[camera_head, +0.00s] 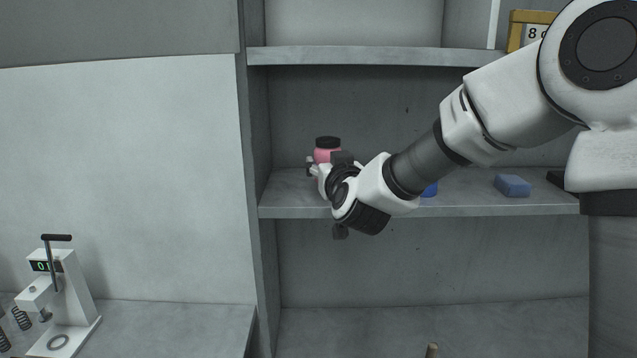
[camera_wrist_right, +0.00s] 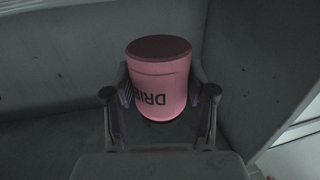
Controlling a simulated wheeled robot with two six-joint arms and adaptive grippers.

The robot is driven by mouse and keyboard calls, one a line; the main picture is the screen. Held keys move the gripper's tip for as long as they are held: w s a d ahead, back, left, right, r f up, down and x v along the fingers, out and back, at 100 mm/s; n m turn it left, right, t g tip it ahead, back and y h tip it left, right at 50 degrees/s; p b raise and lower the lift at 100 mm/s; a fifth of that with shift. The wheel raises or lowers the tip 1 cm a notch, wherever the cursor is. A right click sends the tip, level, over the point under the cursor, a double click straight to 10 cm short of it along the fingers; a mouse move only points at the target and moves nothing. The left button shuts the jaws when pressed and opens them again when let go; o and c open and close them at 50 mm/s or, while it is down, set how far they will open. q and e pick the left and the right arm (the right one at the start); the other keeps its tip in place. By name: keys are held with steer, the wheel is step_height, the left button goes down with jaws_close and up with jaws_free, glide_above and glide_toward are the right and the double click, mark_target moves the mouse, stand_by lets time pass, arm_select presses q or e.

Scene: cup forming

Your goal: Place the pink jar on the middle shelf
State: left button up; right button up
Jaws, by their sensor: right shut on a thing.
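The pink jar (camera_head: 322,155) with a dark lid is upright at the left end of the middle shelf (camera_head: 295,197), near the side wall. My right gripper (camera_head: 322,168) is shut around the jar. In the right wrist view, the jar (camera_wrist_right: 161,80) with dark lettering sits between the two fingers of the gripper (camera_wrist_right: 160,105). The jar's base is hidden behind the gripper in the head view, so I cannot tell whether it touches the shelf. My left gripper is not in view.
A blue block (camera_head: 512,185) lies on the middle shelf to the right, and another blue thing (camera_head: 430,190) shows partly behind my arm. An upper shelf (camera_head: 375,56) is above. A white press (camera_head: 62,300) stands at the lower left.

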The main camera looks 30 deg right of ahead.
steer(key=shift+w+d+r, duration=0.2)
steer(key=shift+w+d, duration=0.15)
steer(key=shift+d, duration=0.15)
steer(key=shift+w+r+p, duration=0.1)
steer(key=shift+w+p, duration=0.1)
steer(key=shift+p, duration=0.1)
steer(key=f, duration=0.1)
steer(key=f+p, duration=0.1)
steer(key=w+f, duration=0.1)
steer(key=shift+d+f, duration=0.25)
steer(key=shift+f, duration=0.1)
steer(key=shift+d+f, duration=0.15)
steer(key=shift+f, duration=0.1)
steer(key=shift+s, duration=0.1)
steer(key=shift+s+a+f, duration=0.1)
steer(key=shift+a+f, duration=0.05)
steer(key=shift+a, duration=0.05)
steer(key=o, duration=1.2)
steer(key=shift+d, duration=0.1)
